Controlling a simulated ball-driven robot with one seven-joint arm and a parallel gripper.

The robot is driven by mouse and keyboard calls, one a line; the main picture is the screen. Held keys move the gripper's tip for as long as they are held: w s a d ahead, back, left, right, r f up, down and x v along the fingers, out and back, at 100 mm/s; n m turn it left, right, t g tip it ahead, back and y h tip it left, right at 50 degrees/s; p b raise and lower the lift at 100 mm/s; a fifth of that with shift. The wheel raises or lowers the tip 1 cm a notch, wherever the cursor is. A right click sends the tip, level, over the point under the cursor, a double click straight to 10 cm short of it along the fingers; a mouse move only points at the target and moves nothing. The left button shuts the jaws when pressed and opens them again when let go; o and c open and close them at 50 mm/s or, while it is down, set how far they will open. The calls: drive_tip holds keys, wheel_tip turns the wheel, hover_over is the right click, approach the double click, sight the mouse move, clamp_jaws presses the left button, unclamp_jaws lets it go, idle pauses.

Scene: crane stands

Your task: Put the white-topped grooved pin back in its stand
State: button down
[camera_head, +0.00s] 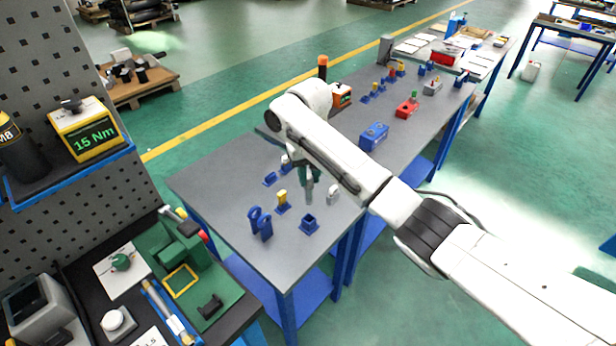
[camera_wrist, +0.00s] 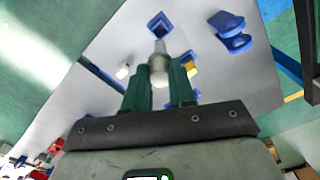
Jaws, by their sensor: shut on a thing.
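My gripper (camera_wrist: 157,84) has dark green fingers shut on the grooved pin (camera_wrist: 159,66), which has a pale rounded top and a thinner grey shaft. In the head view my gripper (camera_head: 309,182) hangs over the near part of the grey table, with the pin below it. The small square blue stand (camera_head: 309,225) has a dark hollow top that looks empty. It also shows in the wrist view (camera_wrist: 159,23), beyond the pin's tip. The pin appears apart from the stand; its exact height above the table cannot be told.
A blue double-ring holder (camera_head: 260,223) stands left of the stand. A yellow-topped piece on a blue base (camera_head: 282,201) and a small white piece (camera_head: 333,193) are nearby. A blue block (camera_head: 373,136) and red block (camera_head: 407,108) stand farther back. The table's front corner is clear.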

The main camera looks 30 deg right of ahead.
sight(309, 200)
drive_tip(key=shift+r+p, duration=0.2)
drive_tip(key=shift+p, duration=0.35)
drive_tip(key=shift+f+b, duration=1.6)
drive_tip(key=shift+f, duration=1.4)
drive_tip(key=shift+f, duration=0.15)
drive_tip(key=shift+f+b, duration=1.4)
drive_tip(key=shift+f, duration=1)
drive_tip(key=c, duration=0.9)
unclamp_jaws()
drive_tip(key=shift+o, duration=0.2)
drive_tip(key=shift+r, duration=0.15)
wheel_tip(309, 200, up, 5)
drive_tip(key=p, duration=0.5)
